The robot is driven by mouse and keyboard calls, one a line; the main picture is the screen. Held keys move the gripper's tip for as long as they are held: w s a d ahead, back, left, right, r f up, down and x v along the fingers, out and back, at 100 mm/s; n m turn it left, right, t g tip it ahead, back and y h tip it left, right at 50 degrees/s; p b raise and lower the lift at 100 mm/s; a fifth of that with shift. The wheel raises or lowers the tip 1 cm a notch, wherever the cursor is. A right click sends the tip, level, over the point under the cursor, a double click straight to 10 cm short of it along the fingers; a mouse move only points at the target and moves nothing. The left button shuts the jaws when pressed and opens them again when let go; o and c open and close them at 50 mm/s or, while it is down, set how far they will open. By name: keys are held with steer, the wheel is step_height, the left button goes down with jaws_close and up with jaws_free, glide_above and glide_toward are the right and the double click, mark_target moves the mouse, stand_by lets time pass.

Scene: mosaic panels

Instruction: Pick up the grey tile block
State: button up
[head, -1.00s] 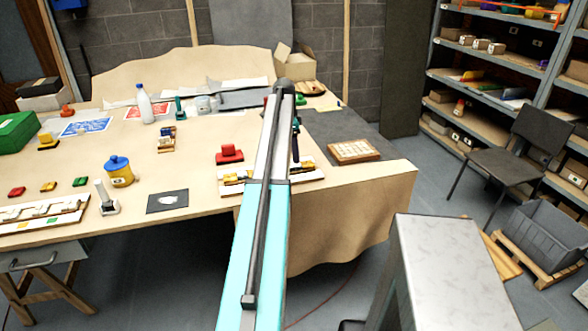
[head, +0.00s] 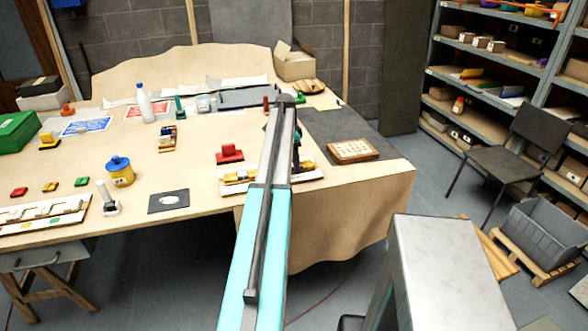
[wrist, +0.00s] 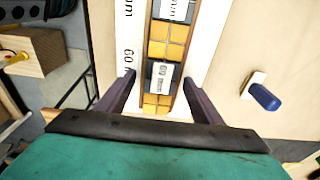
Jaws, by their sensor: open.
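In the wrist view, my gripper (wrist: 160,78) is open, its two dark fingers on either side of a narrow slot of tile blocks. A grey block (wrist: 162,77) with a white printed label lies in the slot between the fingertips. Yellow tile blocks (wrist: 167,41) sit directly above and below it in the picture. A second grey labelled block (wrist: 175,9) is at the top edge. I cannot tell whether the fingers touch anything. In the head view, the pale panel (head: 311,177) with yellow pieces lies near the table's front edge, partly behind my arm.
A red block (head: 230,154) stands just behind the panel. A dark mat with a framed tile board (head: 353,151) lies to the right. In the wrist view, a blue-handled item (wrist: 264,97) lies right of the slot. A white printed strip (wrist: 128,40) runs along its left.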

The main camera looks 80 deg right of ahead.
steer(key=shift+c, duration=0.2)
steer(key=c, duration=1.2)
steer(key=shift+o, duration=0.2)
steer(key=shift+r, duration=0.2)
steer(key=shift+r+b, duration=0.8)
steer(key=shift+r, duration=0.6)
steer(key=shift+a+r, duration=0.15)
steer(key=shift+a, duration=0.1)
steer(key=s+a+b, duration=0.1)
steer(key=a+b, duration=0.1)
steer(key=a, duration=0.5)
steer(key=s+a+r+b, duration=0.1)
steer(key=s+a, duration=0.1)
steer(key=a, duration=0.6)
steer(key=shift+r+b, duration=0.3)
steer(key=shift+b, duration=0.1)
steer(key=shift+s+a, duration=0.1)
